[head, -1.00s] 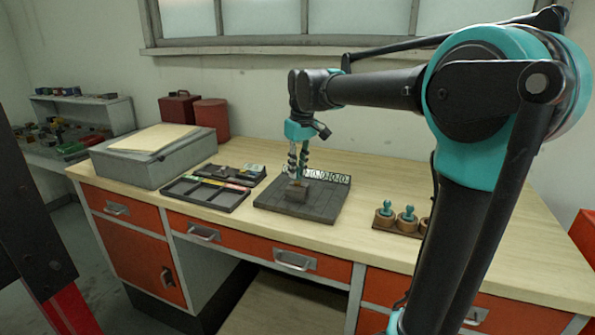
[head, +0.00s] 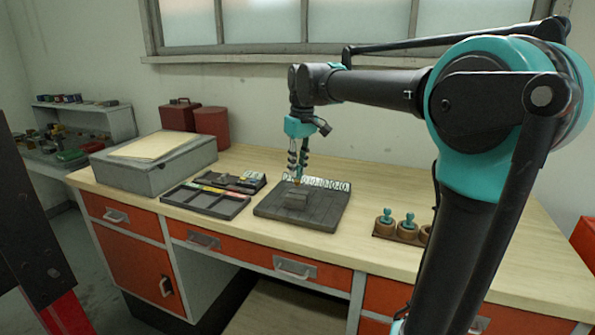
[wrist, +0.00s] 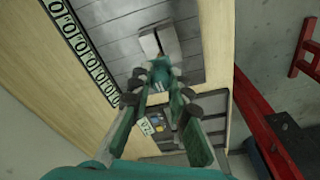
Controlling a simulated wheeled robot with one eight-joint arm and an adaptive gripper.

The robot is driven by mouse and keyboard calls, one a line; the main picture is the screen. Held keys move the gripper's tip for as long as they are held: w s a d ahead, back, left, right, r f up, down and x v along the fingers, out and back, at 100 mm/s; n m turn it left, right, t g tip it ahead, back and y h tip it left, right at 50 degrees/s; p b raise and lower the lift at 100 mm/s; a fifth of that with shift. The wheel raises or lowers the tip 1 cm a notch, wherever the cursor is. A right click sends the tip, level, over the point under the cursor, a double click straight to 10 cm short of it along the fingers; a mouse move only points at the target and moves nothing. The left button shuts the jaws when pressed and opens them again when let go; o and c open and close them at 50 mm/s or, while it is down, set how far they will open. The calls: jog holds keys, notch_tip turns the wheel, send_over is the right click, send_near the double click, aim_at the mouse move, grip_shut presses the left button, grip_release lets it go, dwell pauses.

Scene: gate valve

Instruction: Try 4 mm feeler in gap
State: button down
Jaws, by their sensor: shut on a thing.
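The mounting plate (head: 325,212) is dark and grooved and lies on the bench. A small grey block (head: 295,199) sits near its middle. In the wrist view the block (wrist: 149,45) shows a narrow dark gap between two pale parts. My gripper (head: 298,179) points down just above and behind the block. In the wrist view my gripper (wrist: 163,82) is shut on a small piece, taken as the feeler, mostly hidden between the fingertips.
A row of white numbered tags (head: 325,184) lines the plate's back edge. A dark compartment tray (head: 205,201) with coloured pieces lies left of it. Wooden holders with teal knobs (head: 397,222) stand right. A grey box (head: 155,160) is far left.

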jog(key=shift+r, duration=1.75)
